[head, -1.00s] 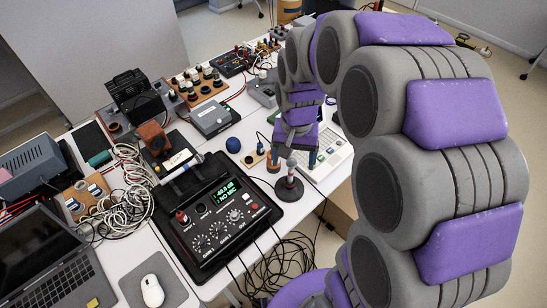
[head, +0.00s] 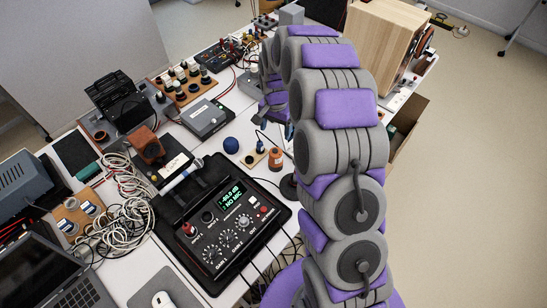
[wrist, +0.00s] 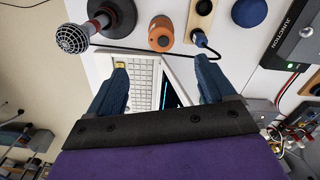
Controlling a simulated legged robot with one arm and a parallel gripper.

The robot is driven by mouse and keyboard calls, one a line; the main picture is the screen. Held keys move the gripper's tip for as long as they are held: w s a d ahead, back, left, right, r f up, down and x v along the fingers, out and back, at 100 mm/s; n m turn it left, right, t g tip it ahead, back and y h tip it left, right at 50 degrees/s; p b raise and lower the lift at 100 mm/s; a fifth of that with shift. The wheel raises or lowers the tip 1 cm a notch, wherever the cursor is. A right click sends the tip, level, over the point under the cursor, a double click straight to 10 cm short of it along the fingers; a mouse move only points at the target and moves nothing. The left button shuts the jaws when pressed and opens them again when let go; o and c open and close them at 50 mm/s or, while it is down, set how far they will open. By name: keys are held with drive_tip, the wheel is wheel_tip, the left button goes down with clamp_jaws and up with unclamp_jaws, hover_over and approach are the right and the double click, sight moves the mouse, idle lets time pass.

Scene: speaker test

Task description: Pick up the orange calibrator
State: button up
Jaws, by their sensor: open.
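The orange calibrator (head: 275,160) is a short orange cylinder standing upright on the white table, right of a blue ball. In the wrist view the calibrator (wrist: 160,36) shows near the top middle, beyond the fingertips and roughly centred between them. My gripper (wrist: 162,70) is open with nothing between its dark blue fingers. In the head view my gripper (head: 277,124) appears just above and beyond the calibrator, partly hidden by my arm.
A microphone (wrist: 75,38) on a dark round-based stand is left of the calibrator. A wooden board with a cable plug (wrist: 202,20), the blue ball (wrist: 249,12) and a white keyboard device (wrist: 147,80) are close by. A black mixer case (head: 182,258) and wooden cabinet (head: 385,45) flank my arm.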

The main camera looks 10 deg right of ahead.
sight(276, 152)
wheel_tip(276, 152, down, 12)
drive_tip(key=shift+d+r+b, duration=0.1)
drive_tip(key=shift+b, duration=1.1)
drive_tip(key=shift+w+d+f+b, duration=0.15)
drive_tip(key=shift+f+b, duration=0.3)
drive_tip(key=shift+f, duration=0.95)
drive_tip(key=shift+w+a+f+b, duration=0.15)
drive_tip(key=shift+f+b, duration=0.3)
drive_tip(key=shift+f, duration=0.95)
drive_tip(key=c, duration=1.3)
